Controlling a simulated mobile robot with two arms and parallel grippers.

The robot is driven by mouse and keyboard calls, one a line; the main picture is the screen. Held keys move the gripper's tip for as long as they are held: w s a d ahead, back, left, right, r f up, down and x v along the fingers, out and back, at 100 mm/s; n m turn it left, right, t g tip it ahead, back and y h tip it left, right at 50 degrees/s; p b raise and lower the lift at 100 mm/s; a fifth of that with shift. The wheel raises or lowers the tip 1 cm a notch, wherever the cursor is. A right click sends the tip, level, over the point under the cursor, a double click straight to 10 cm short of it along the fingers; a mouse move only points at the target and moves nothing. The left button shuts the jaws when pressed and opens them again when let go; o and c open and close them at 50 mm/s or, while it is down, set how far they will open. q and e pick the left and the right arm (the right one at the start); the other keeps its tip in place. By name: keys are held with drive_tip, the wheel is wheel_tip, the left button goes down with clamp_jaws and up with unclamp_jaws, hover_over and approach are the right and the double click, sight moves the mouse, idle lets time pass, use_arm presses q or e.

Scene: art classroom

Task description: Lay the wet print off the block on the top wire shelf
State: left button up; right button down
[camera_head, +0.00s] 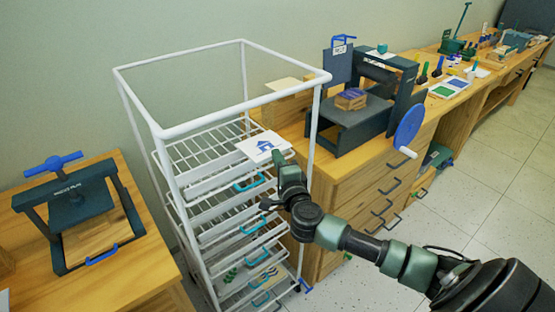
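The print (262,144), a white sheet with a blue house on it, is level at the front right of the top wire shelf (205,150) of the white rack. I cannot tell whether it rests on the wires or hangs just above them. My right gripper (278,157) reaches in from the lower right. Its fingertips look closed on the print's near right edge, and they hide a little of it. The block (351,97), wooden with a blue-purple top, sits on the bed of the dark press, apart from the print. My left gripper is not in view.
The rack's white top frame (225,107) and front right post (313,122) stand close to my arm. Lower shelves have teal handles (255,226); a low one holds patterned sheets. A press with a blue wheel (409,125) is right. Another press (82,215) stands left.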

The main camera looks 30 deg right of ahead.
drive_tip(key=shift+f, duration=0.15)
drive_tip(key=c, duration=1.7)
unclamp_jaws()
